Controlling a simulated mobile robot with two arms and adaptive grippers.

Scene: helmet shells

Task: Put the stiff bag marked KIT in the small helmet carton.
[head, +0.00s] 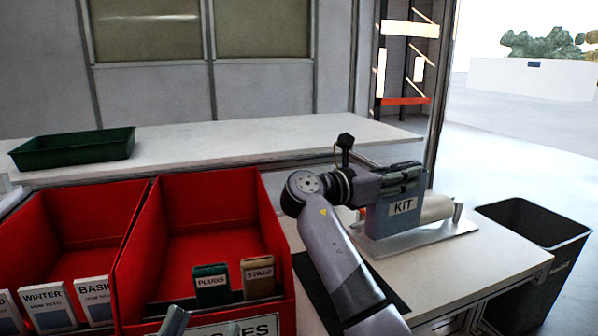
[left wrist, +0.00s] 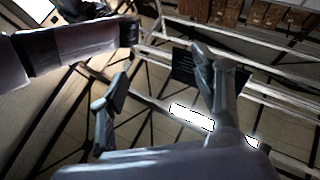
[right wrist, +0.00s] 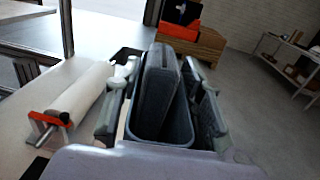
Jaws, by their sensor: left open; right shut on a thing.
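The stiff grey bag marked KIT (head: 403,207) hangs upright from my right gripper (head: 400,174), above the right end of the near bench. In the right wrist view the dark bag (right wrist: 158,95) stands between the two fingers of my right gripper (right wrist: 160,100), which is shut on it. My left gripper (head: 205,326) shows only as fingertips at the bottom edge of the head view, in front of the red bins. In the left wrist view my left gripper (left wrist: 160,90) is open and empty. I cannot make out the small helmet carton in any view.
Red bins (head: 210,225) hold labelled packets. A white roll (right wrist: 80,98) on a stand is beside the bag. A black waste bin (head: 535,225) stands right of the bench (head: 440,275). A green tray (head: 75,150) is on the back bench. A brown box (right wrist: 205,48) is farther off.

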